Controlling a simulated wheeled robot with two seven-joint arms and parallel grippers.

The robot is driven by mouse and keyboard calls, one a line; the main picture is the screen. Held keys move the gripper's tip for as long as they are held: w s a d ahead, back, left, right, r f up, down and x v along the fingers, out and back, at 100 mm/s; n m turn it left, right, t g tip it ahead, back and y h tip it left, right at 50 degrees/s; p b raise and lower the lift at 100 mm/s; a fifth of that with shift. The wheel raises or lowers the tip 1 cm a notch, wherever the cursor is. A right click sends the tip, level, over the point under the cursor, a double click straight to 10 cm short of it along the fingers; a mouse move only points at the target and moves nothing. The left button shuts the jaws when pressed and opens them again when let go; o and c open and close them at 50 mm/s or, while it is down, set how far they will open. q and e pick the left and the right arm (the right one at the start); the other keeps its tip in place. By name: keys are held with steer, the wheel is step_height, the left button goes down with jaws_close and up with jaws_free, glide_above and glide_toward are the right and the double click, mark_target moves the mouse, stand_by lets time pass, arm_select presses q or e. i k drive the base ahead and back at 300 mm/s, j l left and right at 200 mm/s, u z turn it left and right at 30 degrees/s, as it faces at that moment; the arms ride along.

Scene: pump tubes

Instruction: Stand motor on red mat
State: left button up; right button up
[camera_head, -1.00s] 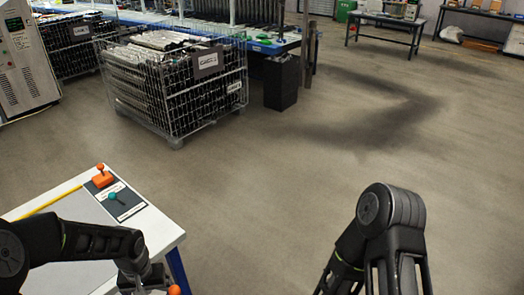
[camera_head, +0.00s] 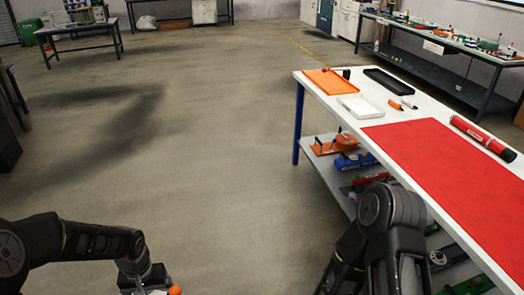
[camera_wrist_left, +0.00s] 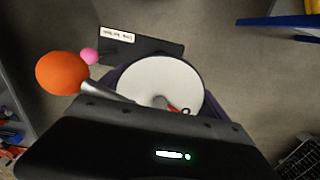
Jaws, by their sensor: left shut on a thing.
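The red mat (camera_head: 440,165) lies flat on the white table at the right of the head view. My left gripper (camera_head: 153,283) is at the bottom left, above the floor and well apart from the mat. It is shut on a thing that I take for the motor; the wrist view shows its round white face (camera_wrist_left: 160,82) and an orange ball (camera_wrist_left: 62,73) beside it. The orange ball also shows at the bottom of the head view (camera_head: 175,290). The gripper hides much of the held thing. My right arm is at the bottom right; its gripper is out of view.
A red cylinder (camera_head: 483,137) lies at the mat's far right. An orange tray (camera_head: 332,82), a white tray (camera_head: 362,106) and a black tray (camera_head: 388,81) are at the table's far end. A loaded lower shelf (camera_head: 320,168) is underneath. Open floor lies left of the table.

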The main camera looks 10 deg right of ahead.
mark_target(456, 182)
steer(key=i+z, duration=0.1)
steer(key=z, duration=0.35)
steer(key=i+z, duration=0.1)
steer(key=z, duration=0.85)
steer(key=i+j+z, duration=0.1)
steer(key=z, duration=0.35)
steer(key=i+j+z, duration=0.15)
steer(key=z, duration=0.3)
steer(key=i+j+z, duration=0.1)
steer(key=j+z, duration=0.6)
steer(key=z, duration=0.2)
steer(key=j+z, duration=0.3)
steer(key=j, duration=1.35)
